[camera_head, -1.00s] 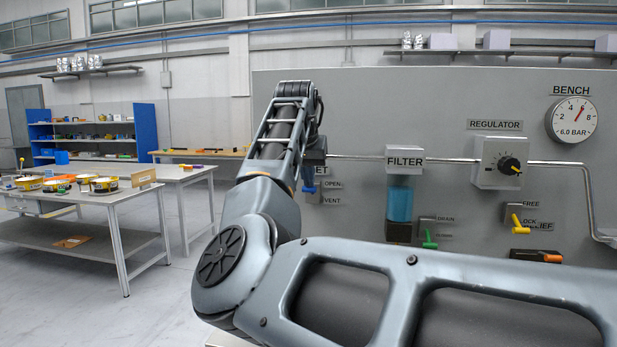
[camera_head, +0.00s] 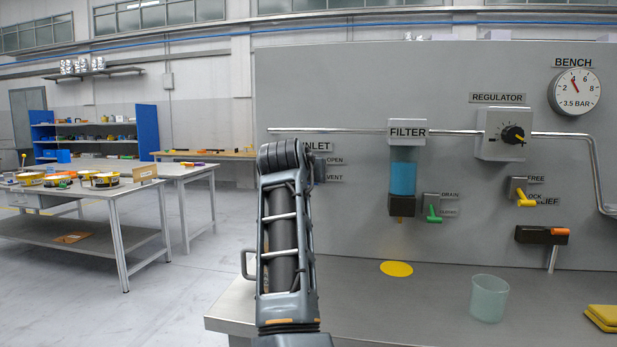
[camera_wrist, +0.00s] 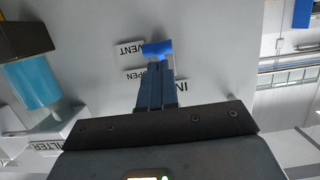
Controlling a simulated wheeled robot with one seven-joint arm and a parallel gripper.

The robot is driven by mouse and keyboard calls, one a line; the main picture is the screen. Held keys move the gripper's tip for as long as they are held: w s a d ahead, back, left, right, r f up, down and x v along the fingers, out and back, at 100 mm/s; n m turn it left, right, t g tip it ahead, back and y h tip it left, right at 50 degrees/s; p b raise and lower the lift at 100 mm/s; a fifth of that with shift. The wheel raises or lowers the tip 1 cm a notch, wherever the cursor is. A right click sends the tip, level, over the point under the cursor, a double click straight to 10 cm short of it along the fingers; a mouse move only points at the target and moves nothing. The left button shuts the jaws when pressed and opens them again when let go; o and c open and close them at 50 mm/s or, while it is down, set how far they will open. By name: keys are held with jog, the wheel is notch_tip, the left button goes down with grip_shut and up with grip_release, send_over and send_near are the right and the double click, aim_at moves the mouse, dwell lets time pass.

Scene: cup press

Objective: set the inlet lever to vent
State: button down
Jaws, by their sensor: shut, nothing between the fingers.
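The blue inlet lever (camera_wrist: 157,49) shows in the wrist view beside the VENT label (camera_wrist: 130,50), with the OPEN label (camera_wrist: 155,72) nearer my gripper. My gripper (camera_wrist: 160,72) is shut and empty, its fingertips right at the lever; I cannot tell whether they touch it. In the head view my arm hides the lever and gripper, while the inlet's OPEN (camera_head: 334,160) and VENT (camera_head: 334,177) labels show to the right of the arm. The bench gauge (camera_head: 575,92) reads 3.5 BAR.
Right of the inlet are the filter (camera_head: 403,178), the green drain lever (camera_head: 433,213), the regulator (camera_head: 502,134) and a yellow lever (camera_head: 524,199). A cup (camera_head: 489,298) and a yellow disc (camera_head: 396,268) are on the bench top, which has bare room between them.

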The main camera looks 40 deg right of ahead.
jog(key=shift+f, duration=0.6)
dwell(0.3)
